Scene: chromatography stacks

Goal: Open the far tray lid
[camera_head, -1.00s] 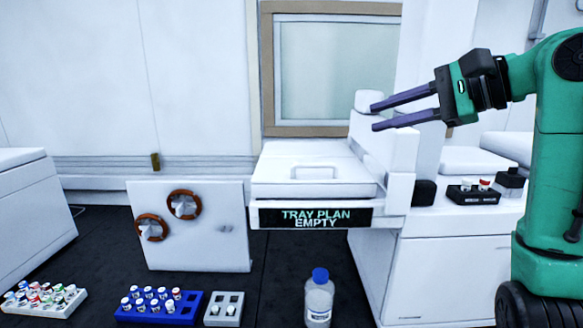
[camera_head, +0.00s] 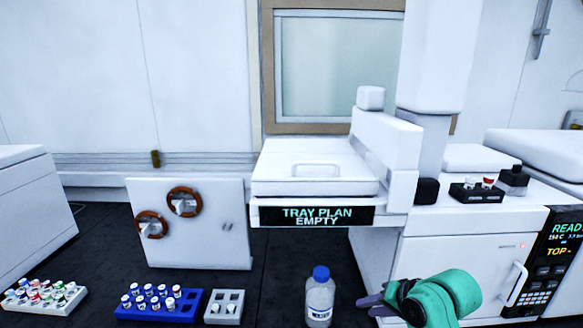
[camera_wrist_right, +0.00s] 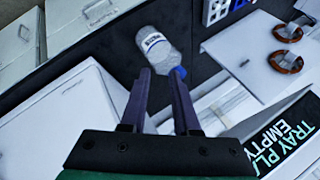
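A white tray lid (camera_head: 275,174) with a recessed handle (camera_head: 316,171) lies flat and closed on the unit with the "TRAY PLAN EMPTY" display (camera_head: 313,216). That display also shows in the right wrist view (camera_wrist_right: 285,140). My right gripper (camera_head: 364,305) is low in the head view, right of the blue-capped bottle (camera_head: 319,300) and in front of the white cabinet. In the right wrist view its two dark fingers (camera_wrist_right: 162,74) are apart with nothing held between them. The bottle (camera_wrist_right: 158,48) appears beyond the fingertips there. My left gripper is not in view.
Vial racks, one white (camera_head: 70,300), one blue (camera_head: 182,309) and one grey (camera_head: 232,300), stand on the dark floor. A panel with two orange-ringed knobs (camera_head: 240,200) stands left of the tray. A small black vial holder (camera_head: 470,195) sits on the cabinet at right.

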